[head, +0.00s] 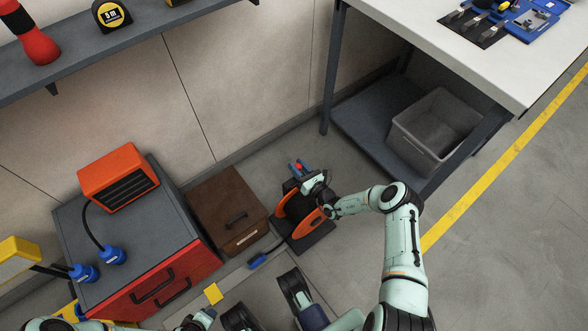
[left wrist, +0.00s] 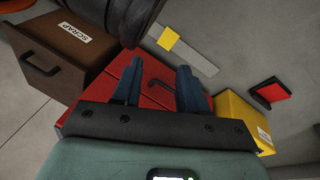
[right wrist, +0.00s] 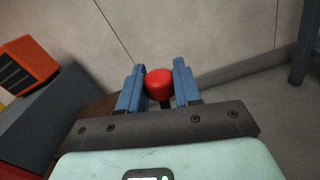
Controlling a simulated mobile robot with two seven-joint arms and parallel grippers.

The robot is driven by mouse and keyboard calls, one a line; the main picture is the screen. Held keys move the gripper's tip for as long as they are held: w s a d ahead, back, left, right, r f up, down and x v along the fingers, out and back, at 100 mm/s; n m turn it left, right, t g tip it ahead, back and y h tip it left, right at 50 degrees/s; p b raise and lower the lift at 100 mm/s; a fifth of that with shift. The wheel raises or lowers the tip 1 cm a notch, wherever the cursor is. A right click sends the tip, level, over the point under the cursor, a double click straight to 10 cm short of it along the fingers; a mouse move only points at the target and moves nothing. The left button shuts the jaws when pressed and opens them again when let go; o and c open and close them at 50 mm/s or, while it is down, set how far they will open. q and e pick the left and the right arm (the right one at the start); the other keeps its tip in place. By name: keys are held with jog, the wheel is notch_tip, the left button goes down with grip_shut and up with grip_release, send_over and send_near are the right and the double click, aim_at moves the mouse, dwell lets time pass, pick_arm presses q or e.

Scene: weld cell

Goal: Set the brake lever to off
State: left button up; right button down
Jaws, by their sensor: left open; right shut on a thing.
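An orange and black reel (head: 297,214) stands on a dark base on the floor beside the brown box. The brake lever shows as a red knob (right wrist: 159,85) on a dark stem in the right wrist view; it also shows small in the head view (head: 299,167). My right gripper (right wrist: 158,82) has its blue fingers on either side of the knob and is shut on it, above the reel. My left gripper (left wrist: 158,85) is open and empty, its fingers pointing toward the red cabinet. The off marking cannot be made out.
A brown scrap box (head: 226,203) stands left of the reel, next to a red drawer cabinet (head: 160,293) with an orange heater-like unit (head: 118,177) on top. A workbench (head: 470,50) with a grey bin (head: 436,130) below is at right. Floor right of the reel is clear.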

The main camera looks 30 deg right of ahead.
jog(key=shift+a+r+n+p, duration=0.3)
jog(key=shift+n+p, duration=0.1)
jog(key=shift+n, duration=0.1)
jog(key=a+n+p, duration=0.2)
jog(key=n, duration=0.1)
jog(key=shift+a, duration=0.2)
jog(key=shift+s+a+f+n+p, duration=0.15)
jog(key=shift+a+n+p, duration=0.45)
jog(key=shift+n, duration=0.6)
jog(key=shift+a+f, duration=0.25)
jog(key=shift+a, duration=0.2)
pick_arm(q)
jog(key=s+d+r+g, duration=0.1)
jog(key=s+d+r, duration=0.1)
jog(key=s+r, duration=0.2)
jog(key=shift+s+d+r+h, duration=0.15)
jog(key=shift+s+r+h, duration=0.2)
jog(key=shift+r, duration=0.35)
pick_arm(e)
jog(key=shift+a+f, duration=0.1)
jog(key=shift+a, duration=0.2)
pick_arm(q)
jog(key=shift+w, duration=0.15)
pick_arm(e)
jog(key=shift+a, duration=0.15)
jog(key=c, duration=0.8)
grip_release()
jog(key=shift+c, duration=0.2)
